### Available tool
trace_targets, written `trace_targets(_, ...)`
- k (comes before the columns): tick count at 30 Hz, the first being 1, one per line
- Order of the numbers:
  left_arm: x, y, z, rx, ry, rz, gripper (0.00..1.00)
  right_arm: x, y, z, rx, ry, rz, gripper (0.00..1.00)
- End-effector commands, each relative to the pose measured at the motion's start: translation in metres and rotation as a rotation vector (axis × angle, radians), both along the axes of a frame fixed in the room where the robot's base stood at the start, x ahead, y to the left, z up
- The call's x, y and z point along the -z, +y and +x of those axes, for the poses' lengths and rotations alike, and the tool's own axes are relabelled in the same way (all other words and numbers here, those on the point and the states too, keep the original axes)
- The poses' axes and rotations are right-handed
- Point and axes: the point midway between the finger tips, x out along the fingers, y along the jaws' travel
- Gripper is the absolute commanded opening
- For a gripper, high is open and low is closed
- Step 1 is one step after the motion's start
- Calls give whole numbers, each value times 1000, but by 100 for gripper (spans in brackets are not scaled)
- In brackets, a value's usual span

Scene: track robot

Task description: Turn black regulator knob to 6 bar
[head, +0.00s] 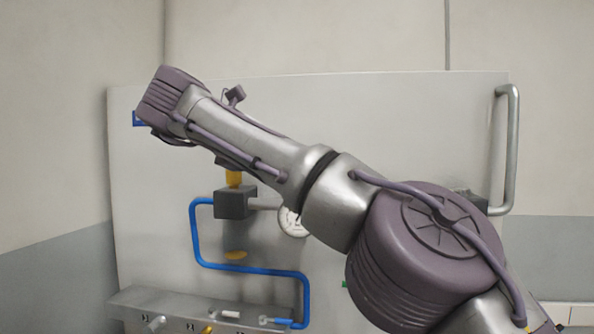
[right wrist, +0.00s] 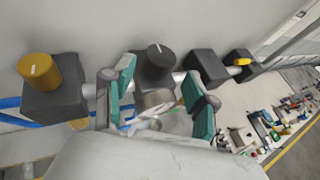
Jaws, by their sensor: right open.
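The black regulator knob (right wrist: 159,54) shows in the right wrist view, with a short white mark on its top. It sits on a dark block fixed to the panel. My right gripper (right wrist: 158,77) is open, with one teal-padded finger to each side of the knob and block. I cannot tell whether a pad touches the knob. A pale round gauge (right wrist: 156,104) shows partly between the fingers. In the head view my right arm crosses the panel and hides the black knob and the gripper; part of the gauge (head: 290,222) shows below it. My left gripper is not in view.
A yellow knob (right wrist: 40,70) on a dark block stands left of the gripper; a further dark block (right wrist: 206,66) is close on the right. Blue tubing (head: 195,240) runs on the white panel (head: 150,210). A metal handle (head: 512,150) is at its right edge.

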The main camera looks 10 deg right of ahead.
Motion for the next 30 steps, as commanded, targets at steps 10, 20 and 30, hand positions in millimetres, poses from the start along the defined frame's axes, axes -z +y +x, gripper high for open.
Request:
trace_targets(10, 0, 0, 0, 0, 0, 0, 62, -17, 33, -28, 1, 1, 1, 57)
trace_targets(20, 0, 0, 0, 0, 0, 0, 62, -18, 35, -29, 0, 1, 0, 57)
trace_targets(30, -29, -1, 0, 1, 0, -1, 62, -47, 35, -29, 0, 1, 1, 57)
